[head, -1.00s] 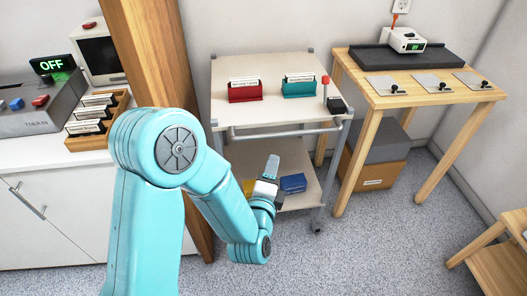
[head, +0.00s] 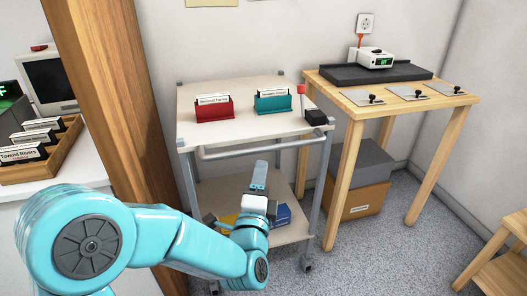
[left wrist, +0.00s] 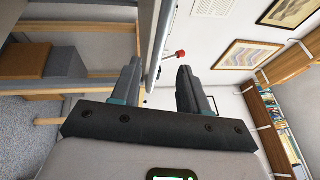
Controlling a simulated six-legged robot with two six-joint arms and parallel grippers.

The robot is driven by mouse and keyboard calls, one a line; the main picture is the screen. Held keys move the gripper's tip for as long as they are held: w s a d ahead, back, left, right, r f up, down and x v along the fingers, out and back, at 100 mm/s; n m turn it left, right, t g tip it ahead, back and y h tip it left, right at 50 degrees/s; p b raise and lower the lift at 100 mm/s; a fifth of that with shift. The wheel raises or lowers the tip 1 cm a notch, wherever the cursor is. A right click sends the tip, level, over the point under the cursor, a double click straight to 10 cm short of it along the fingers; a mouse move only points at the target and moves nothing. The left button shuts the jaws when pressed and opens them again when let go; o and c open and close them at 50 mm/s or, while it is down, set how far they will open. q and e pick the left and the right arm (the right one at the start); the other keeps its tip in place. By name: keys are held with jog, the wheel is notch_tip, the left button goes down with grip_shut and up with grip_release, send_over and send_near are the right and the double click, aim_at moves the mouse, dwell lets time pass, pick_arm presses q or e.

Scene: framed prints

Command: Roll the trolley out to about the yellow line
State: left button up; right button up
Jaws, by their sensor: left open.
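The trolley (head: 240,133) stands against the back wall, with a pale top, a lower shelf (head: 290,228) and grey legs on castors. A grey handle bar (head: 270,146) runs along its front edge. My left gripper (head: 259,172) is open, pointing up, just below the bar in the head view. In the left wrist view, the trolley's edge and bar (left wrist: 160,40) show beyond and between the open fingers (left wrist: 159,72); I cannot tell how near they are. No yellow line shows. My right gripper is not in view.
Red (head: 214,109) and teal (head: 273,103) card holders and a black box with a red-topped lever (head: 316,117) are on the trolley top. A wooden post (head: 125,120) stands left; a wooden table (head: 390,110) and boxes (head: 360,200) stand right. Grey floor (head: 390,255) is clear in front right.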

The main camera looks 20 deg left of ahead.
aim_at(264, 149)
pick_arm(q)
jog(key=b+x, duration=0.1)
jog(key=x, duration=0.8)
jog(key=shift+w+a, duration=0.15)
jog(key=shift+w, duration=0.2)
grip_shut()
